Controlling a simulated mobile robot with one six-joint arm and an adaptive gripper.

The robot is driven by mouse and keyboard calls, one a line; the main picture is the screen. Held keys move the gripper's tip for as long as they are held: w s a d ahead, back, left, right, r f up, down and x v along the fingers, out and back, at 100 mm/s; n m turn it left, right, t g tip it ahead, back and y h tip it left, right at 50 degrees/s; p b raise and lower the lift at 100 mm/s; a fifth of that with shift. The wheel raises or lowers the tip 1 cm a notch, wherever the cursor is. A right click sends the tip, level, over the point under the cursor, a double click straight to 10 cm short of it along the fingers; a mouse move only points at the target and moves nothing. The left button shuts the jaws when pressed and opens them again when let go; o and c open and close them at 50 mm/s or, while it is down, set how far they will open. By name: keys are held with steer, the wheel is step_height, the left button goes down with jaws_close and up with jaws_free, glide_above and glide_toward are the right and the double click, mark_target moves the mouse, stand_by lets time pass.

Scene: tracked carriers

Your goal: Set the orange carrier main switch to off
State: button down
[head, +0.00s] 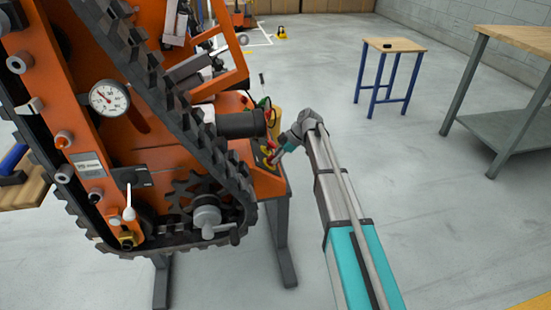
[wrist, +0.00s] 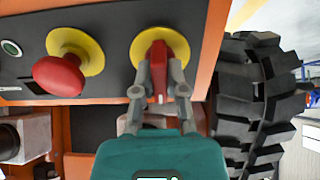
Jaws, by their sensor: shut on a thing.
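The orange carrier (head: 232,180) stands on the left in the head view. In the wrist view its dark panel (wrist: 112,28) bears a red switch handle (wrist: 158,52) on a round yellow plate (wrist: 144,42). The handle lies roughly up and down in the picture. My gripper (wrist: 161,82) is shut on this handle, one finger on each side. In the head view my gripper (head: 274,158) reaches the end of the carrier, and the handle is too small to tell there. No on or off marking is readable.
A red mushroom button (wrist: 58,76) on a yellow plate sits left of the switch. A black track (wrist: 258,95) is close on the right. A blue-legged table (head: 393,46) and a grey workbench (head: 513,95) stand at the right, with free floor between.

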stand_by(0.3)
steer(key=c, duration=0.7)
jaws_free()
steer(key=shift+m, duration=0.4)
